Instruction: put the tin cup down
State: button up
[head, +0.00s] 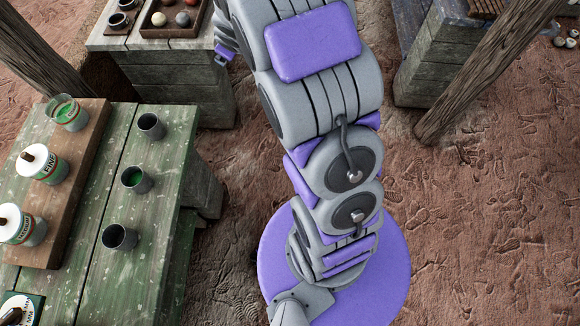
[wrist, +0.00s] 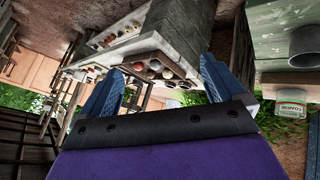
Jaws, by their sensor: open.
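Three grey tin cups stand upright and apart on the green table (head: 158,180) in the head view: a far cup (head: 151,127), a middle cup (head: 137,180) with some green inside, and a near cup (head: 119,238). I cannot tell which of them the task means. My gripper (wrist: 160,64) is open, with two blue fingers spread and nothing between them in the wrist view. In the head view only a small part of my wrist shows, beyond the green table, apart from the cups. A grey cup (wrist: 306,46) also shows at the wrist view's right edge.
A brown board (head: 52,225) on the green table's left holds labelled pots, one reading FINE (head: 43,165). A grey table (head: 160,43) at the back bears a wooden tray (head: 146,24) with balls. Wooden posts (head: 470,90) stand nearby. Bare reddish ground lies between.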

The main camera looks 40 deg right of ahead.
jog(key=s+r+m+g+h, duration=0.15)
jog(key=s+r, duration=0.25)
jog(key=s, duration=0.5)
jog(key=s+r+m+g, duration=0.2)
jog(key=s+r+g, duration=0.1)
jog(key=s, duration=0.7)
jog(key=s+a+r+g+y, duration=0.1)
jog(key=s+a, duration=0.2)
jog(key=s, duration=0.5)
jog(key=s+a+r+m+g+y, duration=0.1)
jog(key=s+a, duration=0.3)
jog(key=s, duration=0.5)
jog(key=s+a+r+m+g+y, duration=0.1)
jog(key=s+a+g, duration=0.2)
jog(key=s, duration=0.5)
jog(key=shift+s+a, duration=0.35)
jog(key=shift+s, duration=0.05)
jog(key=shift+c, duration=0.2)
